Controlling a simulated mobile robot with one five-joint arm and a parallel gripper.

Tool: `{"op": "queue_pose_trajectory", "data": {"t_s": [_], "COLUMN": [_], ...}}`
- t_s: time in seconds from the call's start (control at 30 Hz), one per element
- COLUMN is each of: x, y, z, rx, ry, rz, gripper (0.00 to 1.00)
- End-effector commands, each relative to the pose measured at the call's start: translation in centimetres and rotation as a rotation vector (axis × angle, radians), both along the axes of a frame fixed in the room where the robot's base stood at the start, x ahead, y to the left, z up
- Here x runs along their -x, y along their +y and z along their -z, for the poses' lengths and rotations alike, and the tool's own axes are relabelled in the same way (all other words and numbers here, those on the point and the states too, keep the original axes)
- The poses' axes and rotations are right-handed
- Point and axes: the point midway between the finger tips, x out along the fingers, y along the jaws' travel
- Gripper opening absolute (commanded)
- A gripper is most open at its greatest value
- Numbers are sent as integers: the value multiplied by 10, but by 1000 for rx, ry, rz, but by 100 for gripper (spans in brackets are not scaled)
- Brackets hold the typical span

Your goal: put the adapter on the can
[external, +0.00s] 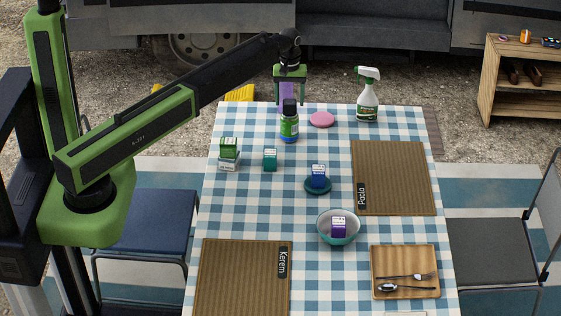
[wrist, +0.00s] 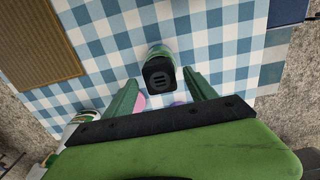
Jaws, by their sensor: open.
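A green can-like container (external: 289,128) with a blue label stands upright near the far edge of the table. A black slotted piece, seemingly the adapter (external: 290,107), sits upright on top of it. In the wrist view the slotted black top (wrist: 159,75) covers most of the green body (wrist: 158,50). My gripper (external: 290,100) is open at the far table edge, behind the black piece as the external camera sees it. In the wrist view its fingers (wrist: 162,88) are spread on either side, apart from the piece. A purple object (external: 286,90) shows between the fingers, partly hidden.
Brown mats (external: 393,178) lie flat.

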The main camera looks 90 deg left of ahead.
Motion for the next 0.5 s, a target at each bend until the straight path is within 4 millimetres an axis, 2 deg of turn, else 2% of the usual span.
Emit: {"op": "queue_pose_trajectory", "data": {"t_s": [0.03, 0.3, 0.4, 0.5], "x": [0, 0, 0, 0], "y": [0, 0, 0, 0], "z": [-21, -80, -93, -98], "rx": [0, 0, 0, 0], "ry": [0, 0, 0, 0], "rz": [0, 0, 0, 0], "gripper": [65, 65, 65, 65]}}
